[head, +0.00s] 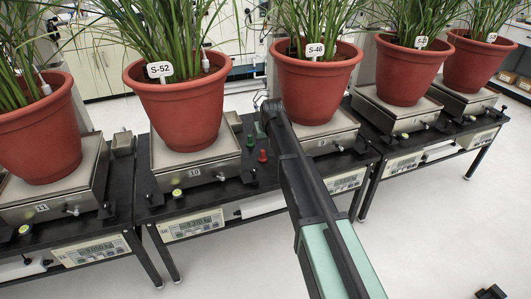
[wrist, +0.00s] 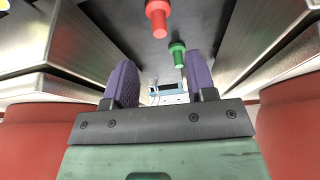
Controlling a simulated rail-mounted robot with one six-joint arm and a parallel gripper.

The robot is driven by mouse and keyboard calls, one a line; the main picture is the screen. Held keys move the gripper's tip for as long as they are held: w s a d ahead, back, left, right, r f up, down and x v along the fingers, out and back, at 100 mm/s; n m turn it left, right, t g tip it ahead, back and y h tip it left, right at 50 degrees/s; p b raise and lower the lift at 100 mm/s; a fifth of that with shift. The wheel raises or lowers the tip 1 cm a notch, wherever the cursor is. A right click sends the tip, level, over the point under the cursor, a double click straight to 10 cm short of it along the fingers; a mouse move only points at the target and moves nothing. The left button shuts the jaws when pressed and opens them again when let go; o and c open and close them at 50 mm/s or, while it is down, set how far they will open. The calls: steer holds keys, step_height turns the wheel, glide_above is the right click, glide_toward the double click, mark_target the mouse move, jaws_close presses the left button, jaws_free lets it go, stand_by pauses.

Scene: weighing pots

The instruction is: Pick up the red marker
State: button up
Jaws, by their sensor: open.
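The red marker (head: 262,156) is a small peg-shaped piece standing on the black bench between two weighing scales, in front of a similar green marker (head: 250,142). In the wrist view, the red marker (wrist: 158,18) is near the top centre, beyond my fingertips, and the green marker (wrist: 178,55) shows between and just past the fingers. My gripper (wrist: 160,75) has two purple ribbed fingers spread wide with nothing between them. In the head view my gripper (head: 260,130) is at the end of my arm, behind the markers; its fingers are mostly hidden there.
A potted plant labelled S-52 (head: 180,108) stands on a scale (head: 190,182) to the left. A pot labelled S-46 (head: 312,85) stands on another scale (head: 335,150) to the right. The metal scales flank a narrow bench gap. More pots stand along the row.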

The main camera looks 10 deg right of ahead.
mark_target(263, 151)
steer(key=b+x, duration=1)
steer(key=x, duration=0.1)
steer(key=shift+w+d+b, duration=0.15)
steer(key=shift+w+b, duration=0.15)
steer(key=shift+b, duration=0.05)
steer(key=shift+r, duration=0.15)
jaws_close()
